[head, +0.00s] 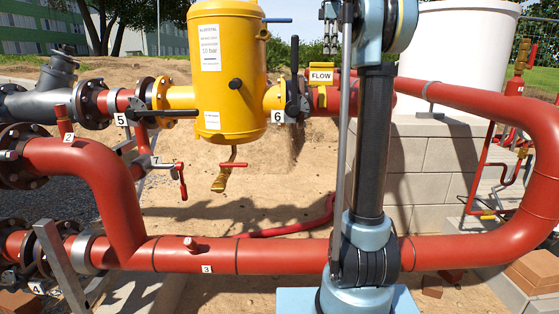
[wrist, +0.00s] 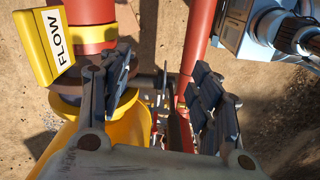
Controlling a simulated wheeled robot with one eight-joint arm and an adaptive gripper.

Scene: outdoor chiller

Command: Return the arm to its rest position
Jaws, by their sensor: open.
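My arm (head: 371,145) stands upright in front of the red pipes in the head view, and its upper end runs out of the top of the picture. My gripper (wrist: 165,85) shows in the wrist view with its two dark fingers spread apart. Nothing is held between them. The wrist camera looks down past the yellow FLOW sign (wrist: 52,42) and the yellow vessel (wrist: 65,135), which lie to the left of the fingers. I cannot tell the distance from the left finger to the vessel.
A red pipe (head: 200,254) crosses low behind my arm, and another red pipe (head: 465,98) curves down at the right. The yellow vessel (head: 229,70) and FLOW sign (head: 322,75) stand left of my arm. A white tank (head: 455,60) sits on a block wall (head: 440,155).

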